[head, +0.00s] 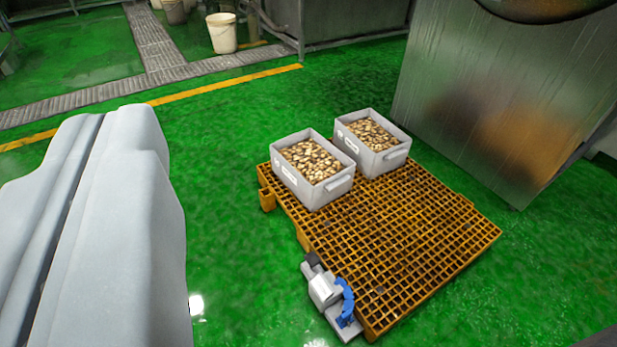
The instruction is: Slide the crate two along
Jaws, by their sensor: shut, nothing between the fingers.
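Two light grey crates stand side by side at the far end of an orange grid pallet (410,240) on the floor. The left crate (332,190) is at the pallet's left corner. The right crate (392,159) is just behind and to the right of it, nearer the metal machine. Both are upright and full of brown and cream pieces that look like shells. Each has a small white label on its side. The rest of the pallet, toward the front and right, is bare.
A large pale grey shape (95,235) fills the left side. A metal machine (505,95) stands behind right. A white bucket (222,34) is far back. Green floor (228,200) is clear left of the pallet.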

